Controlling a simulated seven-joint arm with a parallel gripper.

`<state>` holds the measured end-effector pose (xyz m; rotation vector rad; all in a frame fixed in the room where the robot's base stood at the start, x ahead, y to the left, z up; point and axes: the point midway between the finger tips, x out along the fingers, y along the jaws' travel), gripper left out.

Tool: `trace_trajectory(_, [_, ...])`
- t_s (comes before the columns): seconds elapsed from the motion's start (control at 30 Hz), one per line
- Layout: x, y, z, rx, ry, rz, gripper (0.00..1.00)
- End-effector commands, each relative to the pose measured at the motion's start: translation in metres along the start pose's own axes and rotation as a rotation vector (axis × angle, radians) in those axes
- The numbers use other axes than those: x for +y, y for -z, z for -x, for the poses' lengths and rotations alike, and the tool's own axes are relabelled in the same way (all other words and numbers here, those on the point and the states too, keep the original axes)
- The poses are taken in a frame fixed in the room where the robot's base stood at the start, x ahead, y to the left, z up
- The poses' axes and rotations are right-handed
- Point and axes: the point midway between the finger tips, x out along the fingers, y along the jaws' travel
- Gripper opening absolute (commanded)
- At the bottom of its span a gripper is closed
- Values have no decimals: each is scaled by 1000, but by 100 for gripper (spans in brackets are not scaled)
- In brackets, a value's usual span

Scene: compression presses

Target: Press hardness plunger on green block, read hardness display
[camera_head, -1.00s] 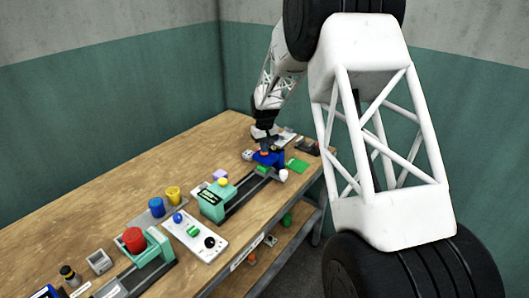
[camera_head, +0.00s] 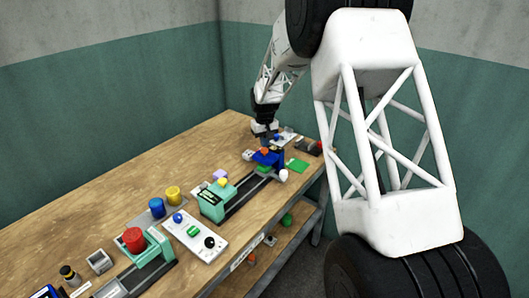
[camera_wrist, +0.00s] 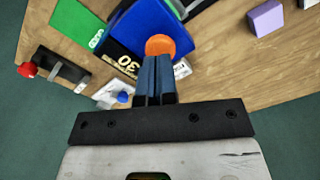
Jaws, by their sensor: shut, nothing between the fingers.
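A blue hardness tester (camera_head: 267,157) with an orange plunger (camera_head: 265,151) stands at the far end of the bench. In the wrist view the tester (camera_wrist: 150,22) and round orange plunger (camera_wrist: 160,45) lie just past my fingertips. A dark display (camera_wrist: 124,62) beside it shows yellow characters at an angle; "30" is legible, and I cannot tell whether more is hidden. A green block (camera_head: 263,169) shows low under the tester's front, partly hidden. My gripper (camera_wrist: 156,60) is shut and empty, overlapping the plunger's edge in view. In the head view my gripper (camera_head: 267,138) appears above the plunger.
A teal press (camera_head: 212,203) with a rail stands nearer, and a flat green square (camera_head: 298,165) lies right of the tester. A purple block (camera_wrist: 266,17) and a red-knobbed dark device (camera_wrist: 58,68) are nearby.

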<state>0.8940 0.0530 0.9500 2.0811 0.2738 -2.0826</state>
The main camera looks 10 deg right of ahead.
Motion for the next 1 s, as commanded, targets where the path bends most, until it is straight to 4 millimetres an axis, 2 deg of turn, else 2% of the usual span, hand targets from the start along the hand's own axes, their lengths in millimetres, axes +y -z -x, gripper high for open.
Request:
trace_trajectory(0.8, [0,0,41,1,0,0,0])
trace_trajectory(1.0, [0,0,45,0,0,0,0])
